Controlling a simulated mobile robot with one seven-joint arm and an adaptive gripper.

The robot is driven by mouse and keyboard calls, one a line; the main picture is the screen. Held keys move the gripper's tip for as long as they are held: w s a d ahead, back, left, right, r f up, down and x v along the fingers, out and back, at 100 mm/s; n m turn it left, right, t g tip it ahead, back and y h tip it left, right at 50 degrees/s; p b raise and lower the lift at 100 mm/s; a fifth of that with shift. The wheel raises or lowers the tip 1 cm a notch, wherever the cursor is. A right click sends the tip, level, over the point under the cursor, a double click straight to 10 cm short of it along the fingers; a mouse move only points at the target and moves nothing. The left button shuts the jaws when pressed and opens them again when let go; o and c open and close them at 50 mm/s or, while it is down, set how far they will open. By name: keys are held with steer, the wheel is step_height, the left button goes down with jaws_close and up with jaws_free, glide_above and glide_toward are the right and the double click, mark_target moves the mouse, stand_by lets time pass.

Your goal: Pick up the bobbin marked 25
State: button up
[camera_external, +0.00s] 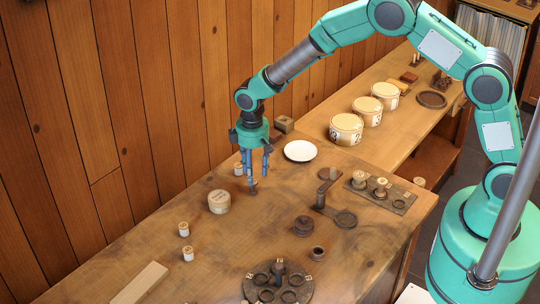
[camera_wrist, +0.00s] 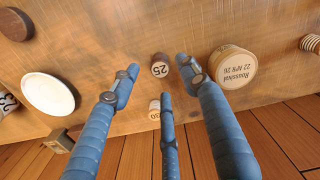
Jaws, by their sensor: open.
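The bobbin marked 25 (camera_wrist: 160,66) is small and brown with a pale label on its end. It stands on the wooden bench between the fingertips in the wrist view. In the external view it is the small dark piece (camera_external: 253,190) just under my gripper (camera_external: 255,174). My gripper has blue fingers, points down and is open. In the wrist view the fingers (camera_wrist: 160,78) are spread around the bobbin's place in the picture, with nothing held. Whether they reach down to its height, I cannot tell.
A bobbin marked 30 (camera_wrist: 154,106) stands close by, near the lower finger. A round pale box (camera_external: 219,202) is left of my gripper, a white dish (camera_external: 300,151) to the right.

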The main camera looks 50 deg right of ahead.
mark_target(253, 187)
steer(key=shift+w+f, duration=0.2)
steer(key=shift+f, duration=2.4)
steer(key=c, duration=0.9)
